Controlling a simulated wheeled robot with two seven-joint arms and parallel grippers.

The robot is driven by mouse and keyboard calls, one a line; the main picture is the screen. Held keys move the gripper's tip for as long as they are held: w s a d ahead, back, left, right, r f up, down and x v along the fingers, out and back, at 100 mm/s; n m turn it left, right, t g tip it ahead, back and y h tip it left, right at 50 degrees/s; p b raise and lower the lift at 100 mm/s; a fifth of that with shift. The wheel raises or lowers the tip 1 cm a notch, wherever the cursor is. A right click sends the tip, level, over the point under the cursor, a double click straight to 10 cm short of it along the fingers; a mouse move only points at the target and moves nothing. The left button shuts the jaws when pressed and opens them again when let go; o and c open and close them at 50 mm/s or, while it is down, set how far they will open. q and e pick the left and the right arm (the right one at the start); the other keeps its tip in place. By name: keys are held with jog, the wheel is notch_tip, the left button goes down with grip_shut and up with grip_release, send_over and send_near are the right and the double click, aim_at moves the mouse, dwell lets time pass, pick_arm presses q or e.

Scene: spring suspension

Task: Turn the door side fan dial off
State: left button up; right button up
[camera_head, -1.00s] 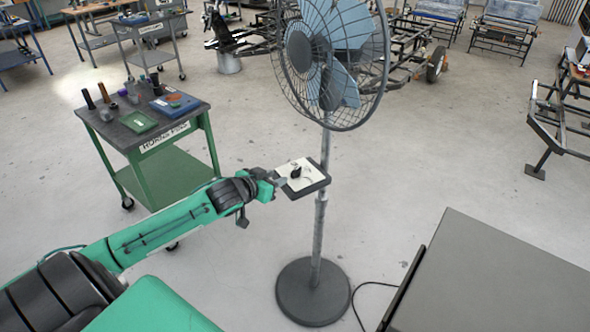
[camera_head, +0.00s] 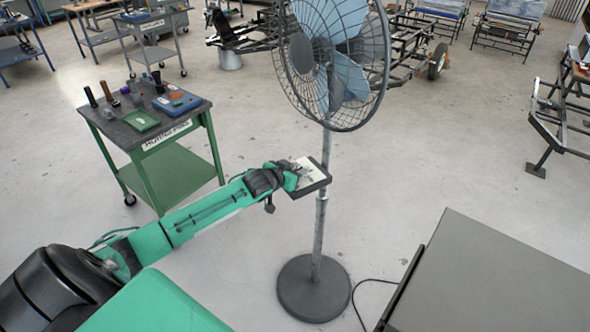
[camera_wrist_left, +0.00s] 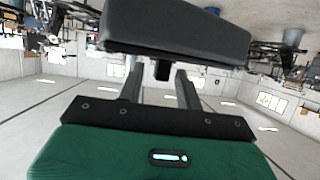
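The fan (camera_head: 340,60) stands upright on a pole with a round base. A dark control box (camera_head: 320,184) with a pale top plate is fixed to the pole. My left gripper (camera_head: 303,172) is at this box and covers the dial in the head view. In the left wrist view, the underside of a dark box (camera_wrist_left: 178,30) fills the top, and a small black dial or knob (camera_wrist_left: 161,70) shows below it. The two fingers (camera_wrist_left: 160,83) stand apart, one on each side of the knob, with small gaps visible. The dial's setting is hidden. My right gripper is not in view.
A green cart (camera_head: 150,125) with tools and small boxes stands left of the fan. The fan's round base (camera_head: 314,288) and a black cable (camera_head: 362,290) lie on the floor. A grey flat surface (camera_head: 500,285) is at the lower right.

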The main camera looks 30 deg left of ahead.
pick_arm(q)
grip_shut()
jog(key=shift+d+n+y, duration=0.15)
jog(key=shift+n+y, duration=0.25)
jog(key=shift+n, duration=0.1)
jog(key=shift+d+n+y, duration=0.15)
jog(key=shift+n+y, duration=0.65)
jog(key=shift+y, duration=0.3)
jog(key=n+g+y, duration=0.1)
jog(key=n+y, duration=0.1)
jog(key=shift+f+n+y+b, duration=0.15)
jog(key=shift+n+y+b, duration=0.15)
jog(key=shift+b, duration=0.1)
jog(key=shift+w+d+n+g+y+b, duration=0.1)
jog(key=shift+n+g+y+b, duration=0.6)
jog(key=shift+n+y+b, duration=0.4)
jog(key=shift+y, duration=0.3)
